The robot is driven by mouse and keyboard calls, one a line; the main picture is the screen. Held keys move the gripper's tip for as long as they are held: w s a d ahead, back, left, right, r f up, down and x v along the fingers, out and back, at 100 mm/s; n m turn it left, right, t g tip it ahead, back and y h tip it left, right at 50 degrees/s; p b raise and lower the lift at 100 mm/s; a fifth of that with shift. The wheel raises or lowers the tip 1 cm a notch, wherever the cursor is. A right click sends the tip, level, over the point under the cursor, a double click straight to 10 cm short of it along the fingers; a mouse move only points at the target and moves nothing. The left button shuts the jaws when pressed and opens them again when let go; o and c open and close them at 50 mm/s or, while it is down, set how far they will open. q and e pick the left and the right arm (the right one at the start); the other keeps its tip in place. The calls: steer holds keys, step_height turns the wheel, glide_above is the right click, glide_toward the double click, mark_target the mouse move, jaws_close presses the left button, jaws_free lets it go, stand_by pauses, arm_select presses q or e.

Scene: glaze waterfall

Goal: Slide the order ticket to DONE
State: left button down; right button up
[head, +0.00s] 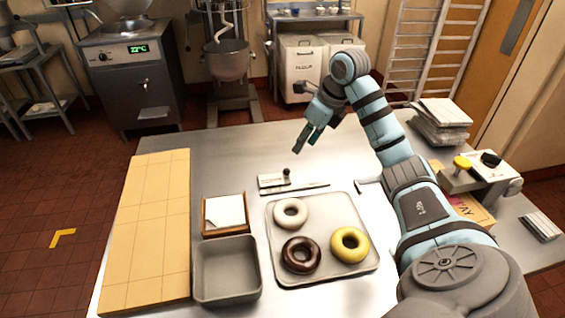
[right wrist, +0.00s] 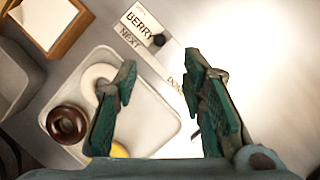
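The order ticket (head: 272,181) is a small pale card with a dark knob, lying on the table behind the donut tray. In the right wrist view the ticket (right wrist: 137,19) reads BERRY, and its black knob (right wrist: 158,40) is at its right end. It sits beside the NEXT label at one end of a pale strip (right wrist: 155,62); a partly hidden word beginning "DO" is farther along it. My right gripper (head: 306,142) is above the table, beyond the ticket, and apart from it. Its fingers (right wrist: 160,70) are spread with nothing between them. My left gripper is not in view.
A grey tray (head: 367,213) holds white, chocolate and yellow donuts. A grey bin (head: 228,290), a wood-framed holder (head: 205,225) with white paper and a tan board (head: 150,230) are left. A small boxy device (head: 480,180) stands right. The table behind the ticket is clear.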

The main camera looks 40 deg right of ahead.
mark_target(288, 170)
steer(key=x, duration=1.2)
steer(key=shift+w+f, duration=0.1)
steer(key=shift+f, duration=0.2)
steer(key=shift+r, duration=0.1)
steer(key=shift+c, duration=0.9)
jaws_close()
